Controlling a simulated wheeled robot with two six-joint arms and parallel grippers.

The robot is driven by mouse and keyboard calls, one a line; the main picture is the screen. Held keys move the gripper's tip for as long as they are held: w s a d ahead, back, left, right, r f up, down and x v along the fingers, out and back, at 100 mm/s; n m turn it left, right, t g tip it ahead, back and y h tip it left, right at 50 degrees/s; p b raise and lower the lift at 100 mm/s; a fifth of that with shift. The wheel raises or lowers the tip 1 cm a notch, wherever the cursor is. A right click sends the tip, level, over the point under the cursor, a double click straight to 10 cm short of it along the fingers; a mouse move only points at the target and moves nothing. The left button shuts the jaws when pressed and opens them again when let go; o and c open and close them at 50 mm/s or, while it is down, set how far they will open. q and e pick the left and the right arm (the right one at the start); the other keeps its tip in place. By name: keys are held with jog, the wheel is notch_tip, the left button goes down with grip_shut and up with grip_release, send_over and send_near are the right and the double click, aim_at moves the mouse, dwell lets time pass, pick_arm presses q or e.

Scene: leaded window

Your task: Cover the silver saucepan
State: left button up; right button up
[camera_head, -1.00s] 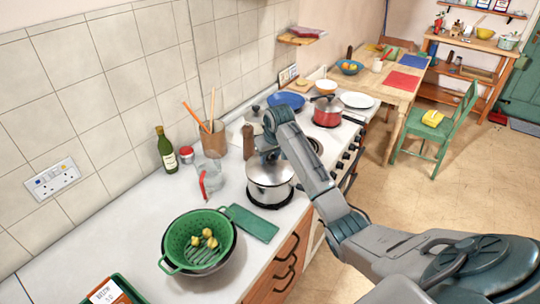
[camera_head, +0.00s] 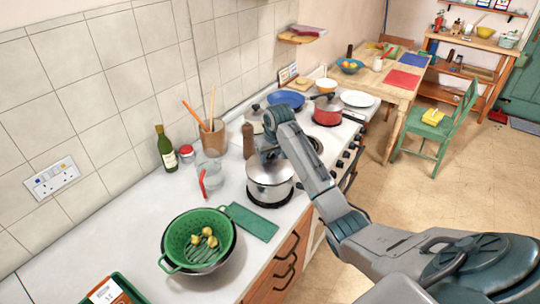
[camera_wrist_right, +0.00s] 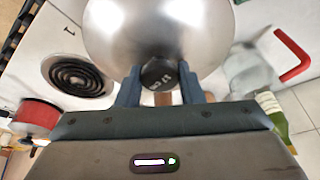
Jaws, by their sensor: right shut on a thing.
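A shiny silver lid (camera_wrist_right: 158,30) with a black knob (camera_wrist_right: 159,74) fills the top of the right wrist view. My right gripper (camera_head: 268,156) is directly over the saucepan, with its fingers on both sides of the knob, shut on it. The lid lies across the top of the saucepan; I cannot tell whether it rests fully on the rim. My left gripper is not in view.
A glass jug (camera_head: 212,177), a bottle (camera_head: 166,150) and a pepper mill (camera_head: 248,140) stand left of the saucepan. A red pan (camera_head: 327,114) is farther back.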

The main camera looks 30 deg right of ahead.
dwell(0.3)
jog(key=shift+f, duration=0.5)
dwell(0.8)
jog(key=o, duration=1.7)
jog(key=shift+o, duration=0.2)
jog(key=shift+r, duration=0.1)
jog(key=shift+r, duration=3.4)
jog(key=shift+f, duration=0.1)
